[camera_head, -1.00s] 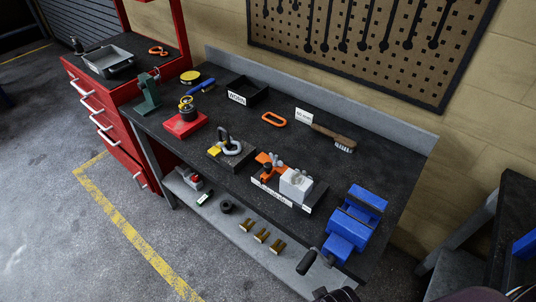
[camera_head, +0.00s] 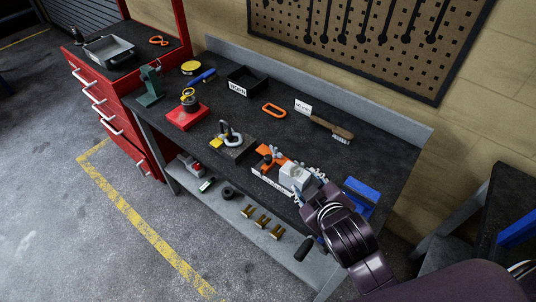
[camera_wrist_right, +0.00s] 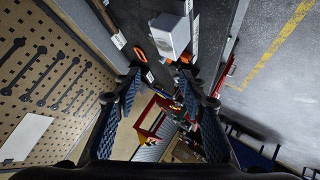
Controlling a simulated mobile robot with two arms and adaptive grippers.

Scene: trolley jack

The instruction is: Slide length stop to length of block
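The grey-white block (camera_head: 294,175) sits on a dark base with a white-labelled front edge on the bench. The orange length stop (camera_head: 270,160), with grey knobs, is on the same base left of the block; I cannot tell whether they touch. My right gripper (camera_head: 314,187) is at the block's right end and hides part of the base. In the right wrist view, the gripper (camera_wrist_right: 158,72) is open and empty, with the block (camera_wrist_right: 168,34) just beyond its fingertips and apart from them. The orange stop (camera_wrist_right: 187,58) shows partly beside the right fingertip. My left gripper is not in view.
A blue vise (camera_head: 361,192) is partly hidden behind my right arm. A brush (camera_head: 331,129), an orange ring (camera_head: 273,111), a black bin (camera_head: 247,81) and a shackle on a plate (camera_head: 231,141) lie on the bench. Brass pieces (camera_head: 261,222) lie on the lower shelf.

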